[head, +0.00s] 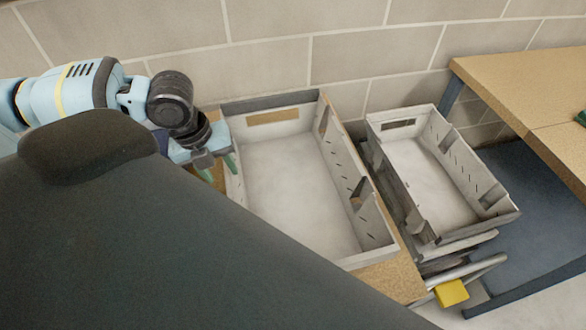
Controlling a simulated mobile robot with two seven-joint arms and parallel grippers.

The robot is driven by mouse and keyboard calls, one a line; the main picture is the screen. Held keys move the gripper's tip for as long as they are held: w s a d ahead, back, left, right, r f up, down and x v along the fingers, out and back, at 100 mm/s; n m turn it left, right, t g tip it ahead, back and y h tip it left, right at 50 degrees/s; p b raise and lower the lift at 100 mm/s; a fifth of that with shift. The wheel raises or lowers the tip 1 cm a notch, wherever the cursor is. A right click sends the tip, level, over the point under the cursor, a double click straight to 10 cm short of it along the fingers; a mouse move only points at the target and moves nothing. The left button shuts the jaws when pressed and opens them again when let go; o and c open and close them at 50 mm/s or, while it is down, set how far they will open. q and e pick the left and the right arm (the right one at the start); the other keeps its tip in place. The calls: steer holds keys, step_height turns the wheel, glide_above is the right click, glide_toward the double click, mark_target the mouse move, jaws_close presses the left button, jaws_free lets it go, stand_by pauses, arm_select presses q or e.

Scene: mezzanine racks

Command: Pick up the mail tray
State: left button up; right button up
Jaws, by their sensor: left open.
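A white, open-topped mail tray (377,232) sits on a wooden surface in the middle of the head view. It looks empty, with slotted side walls and a tan label on its far end. My left gripper (222,164) is at the tray's left wall near the far corner, pointing down. It is open; one greenish finger shows right by the wall, and I cannot tell whether it touches. My dark body part hides the tray's near left side. My right gripper is out of view.
A second, smaller white tray (507,214) rests on a stack of grey trays to the right. A wooden table (520,85) stands at the far right. A block wall (270,62) runs behind. A yellow block (452,292) and grey bars lie at lower right.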

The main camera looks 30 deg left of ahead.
mark_target(231, 179)
arm_select(q)
steer(key=shift+w+d+f+b, duration=0.15)
steer(key=shift+w+f, duration=0.1)
steer(key=shift+f, duration=0.55)
steer(key=shift+w+d+f+b, duration=0.15)
steer(key=shift+w+f, duration=0.15)
steer(key=shift+f, duration=0.55)
steer(key=shift+w+d+f, duration=0.15)
steer(key=shift+w+f, duration=0.1)
steer(key=shift+f, duration=0.55)
jaws_close()
steer(key=shift+w+r, duration=0.1)
